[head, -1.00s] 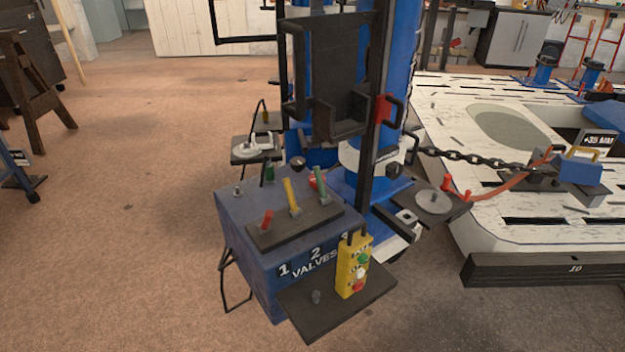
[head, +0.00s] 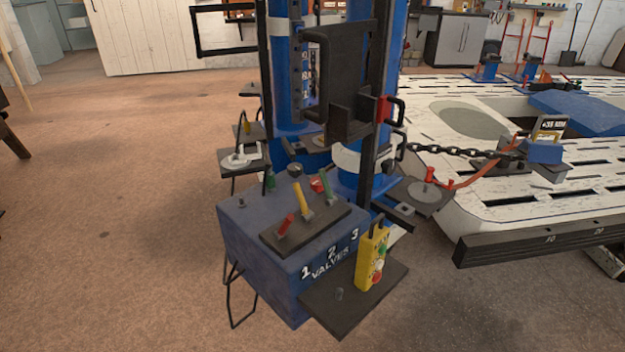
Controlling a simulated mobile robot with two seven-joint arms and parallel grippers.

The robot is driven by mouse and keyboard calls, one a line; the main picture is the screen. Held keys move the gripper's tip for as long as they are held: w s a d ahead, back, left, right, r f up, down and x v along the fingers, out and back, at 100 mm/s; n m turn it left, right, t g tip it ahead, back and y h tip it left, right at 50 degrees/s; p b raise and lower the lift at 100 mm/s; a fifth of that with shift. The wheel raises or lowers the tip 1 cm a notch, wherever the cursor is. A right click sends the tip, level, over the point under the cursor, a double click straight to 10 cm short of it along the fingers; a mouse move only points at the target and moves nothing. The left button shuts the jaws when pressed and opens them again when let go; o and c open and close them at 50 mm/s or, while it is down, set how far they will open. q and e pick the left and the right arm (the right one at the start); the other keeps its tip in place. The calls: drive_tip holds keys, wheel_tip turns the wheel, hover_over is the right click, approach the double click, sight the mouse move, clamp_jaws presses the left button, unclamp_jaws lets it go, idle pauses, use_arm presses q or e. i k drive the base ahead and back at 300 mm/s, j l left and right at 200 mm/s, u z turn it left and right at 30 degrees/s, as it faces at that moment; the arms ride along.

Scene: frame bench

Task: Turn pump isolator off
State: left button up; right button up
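No part in view carries a readable pump isolator label. A blue valve box (head: 255,245) marked "1 2 3 VALVES" stands at the foot of a blue column. A yellow pendant (head: 372,260) with green and red buttons stands on a dark shelf (head: 345,305) at the box's front. Neither of my grippers is in view.
A white frame bench (head: 570,175) fills the right side. A chain (head: 460,151) stretches from the column to a blue clamp (head: 544,152) there. Small side trays (head: 245,165) with parts stick out from the column. The floor (head: 120,240) on the left is clear.

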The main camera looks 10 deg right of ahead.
sight(315, 185)
drive_tip(key=i+j+z, duration=0.1)
drive_tip(key=j, duration=0.35)
drive_tip(key=i+j+z, duration=0.1)
drive_tip(key=j, duration=0.35)
drive_tip(key=i+j+z, duration=0.1)
drive_tip(key=j, duration=0.2)
drive_tip(key=i+j+z, duration=0.1)
drive_tip(key=j, duration=0.15)
drive_tip(key=i+j+z, duration=0.1)
drive_tip(key=j, duration=0.2)
drive_tip(key=i+j+z, duration=0.2)
drive_tip(key=j, duration=0.35)
drive_tip(key=i+j+z, duration=0.1)
drive_tip(key=i+j, duration=0.15)
drive_tip(key=i+j+z, duration=0.2)
drive_tip(key=i+j, duration=0.85)
drive_tip(key=i, duration=0.15)
